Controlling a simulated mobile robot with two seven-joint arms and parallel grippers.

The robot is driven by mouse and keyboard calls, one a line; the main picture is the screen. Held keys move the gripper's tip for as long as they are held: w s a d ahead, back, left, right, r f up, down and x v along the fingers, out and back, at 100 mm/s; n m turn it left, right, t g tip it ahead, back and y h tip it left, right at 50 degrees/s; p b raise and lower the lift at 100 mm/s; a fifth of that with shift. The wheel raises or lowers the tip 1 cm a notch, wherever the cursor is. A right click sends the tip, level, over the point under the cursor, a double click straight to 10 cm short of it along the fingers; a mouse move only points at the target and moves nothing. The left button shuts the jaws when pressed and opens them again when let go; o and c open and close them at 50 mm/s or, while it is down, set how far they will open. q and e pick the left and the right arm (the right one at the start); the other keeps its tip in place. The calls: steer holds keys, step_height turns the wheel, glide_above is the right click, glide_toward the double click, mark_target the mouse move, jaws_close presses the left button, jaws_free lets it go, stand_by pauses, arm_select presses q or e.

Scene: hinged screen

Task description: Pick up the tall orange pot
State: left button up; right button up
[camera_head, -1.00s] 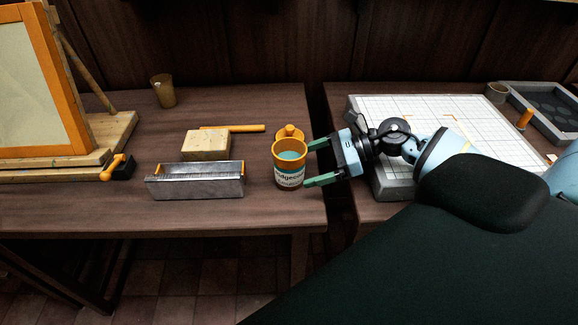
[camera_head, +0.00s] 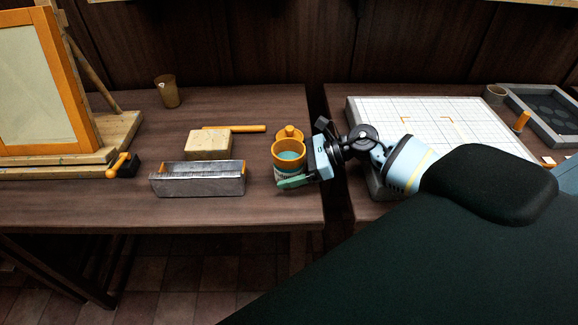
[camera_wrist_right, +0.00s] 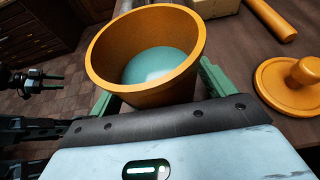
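The tall orange pot (camera_head: 289,152) stands upright on the left table. It has an orange rim, a printed label band and teal contents; the wrist view shows its open top (camera_wrist_right: 150,55). My right gripper (camera_head: 292,172) reaches it from the right with green fingers on either side of its body. The fingers look spread around the pot, and firm contact on both sides is not visible. The near finger covers part of the label. My left gripper (camera_wrist_right: 52,82) appears small at the left of the wrist view, empty, its fingers apart; it is outside the head view.
An orange knobbed lid (camera_head: 290,133) lies just behind the pot. A metal trough (camera_head: 198,188), a pale block (camera_head: 208,146) and an orange stick (camera_head: 246,128) lie to its left. A gap separates this table from the right one, which bears a white gridded board (camera_head: 440,113).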

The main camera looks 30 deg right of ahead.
steer(key=shift+r, duration=0.1)
steer(key=c, duration=1.1)
arm_select(q)
steer(key=shift+a, duration=0.1)
arm_select(e)
steer(key=shift+r, duration=0.85)
steer(key=shift+s+a+r, duration=0.1)
steer(key=shift+a+r, duration=0.15)
steer(key=shift+r, duration=0.2)
steer(key=shift+s+a+r, duration=0.1)
steer(key=shift+a+r, duration=0.1)
steer(key=shift+r, duration=0.25)
arm_select(q)
steer(key=shift+w+a+r+p, duration=0.1)
steer(key=shift+w+r+p, duration=0.35)
steer(key=shift+r, duration=0.05)
arm_select(e)
steer(key=shift+s+a+r, duration=0.25)
steer(key=shift+s+a, duration=0.65)
steer(key=shift+a, duration=1.45)
steer(key=shift+s+a+r, duration=0.25)
steer(key=shift+s+a, duration=0.65)
steer(key=shift+a, duration=1.4)
steer(key=shift+s+a+r, duration=0.25)
steer(key=shift+s+a, duration=0.65)
steer(key=shift+a, duration=1.45)
